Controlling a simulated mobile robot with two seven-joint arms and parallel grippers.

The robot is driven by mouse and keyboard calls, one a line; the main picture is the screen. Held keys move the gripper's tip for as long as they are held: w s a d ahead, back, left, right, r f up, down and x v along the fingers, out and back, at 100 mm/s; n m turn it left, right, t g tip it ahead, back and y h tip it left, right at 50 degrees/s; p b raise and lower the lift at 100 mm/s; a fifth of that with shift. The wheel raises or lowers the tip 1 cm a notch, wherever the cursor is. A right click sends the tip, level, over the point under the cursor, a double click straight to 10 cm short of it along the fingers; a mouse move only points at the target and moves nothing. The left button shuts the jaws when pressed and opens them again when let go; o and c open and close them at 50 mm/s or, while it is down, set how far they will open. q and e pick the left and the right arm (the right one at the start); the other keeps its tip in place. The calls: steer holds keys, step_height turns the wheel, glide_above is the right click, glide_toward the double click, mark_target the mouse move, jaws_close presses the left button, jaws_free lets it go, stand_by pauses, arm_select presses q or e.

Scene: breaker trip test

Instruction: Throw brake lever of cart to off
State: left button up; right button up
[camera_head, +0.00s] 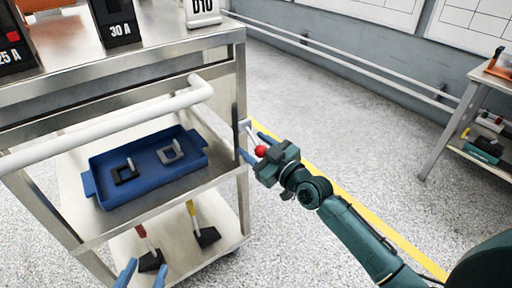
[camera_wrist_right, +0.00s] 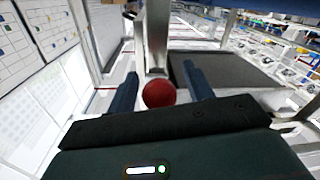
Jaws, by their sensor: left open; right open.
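The cart (camera_head: 232,215) is a metal trolley with a white push handle (camera_head: 110,127) and shelves, at the left of the head view. Its brake lever shows as a red ball knob (camera_head: 261,151) on a short pale rod beside the right-hand corner post. My right gripper (camera_head: 255,146) is open, with its blue fingers on either side of the knob. In the right wrist view the red knob (camera_wrist_right: 158,93) sits between the two spread fingers; contact cannot be told. My left gripper (camera_head: 142,273) is open and empty at the bottom edge, in front of the lower shelf.
Black breakers (camera_head: 115,22) and a white D10 unit (camera_head: 202,12) stand on the cart top. A blue tray (camera_head: 107,198) with two padlock-like items lies on the middle shelf. Tools with black bases (camera_head: 207,237) are below. Another bench (camera_head: 454,120) stands right; the floor between is clear.

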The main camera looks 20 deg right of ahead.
jaws_close()
stand_by(0.4)
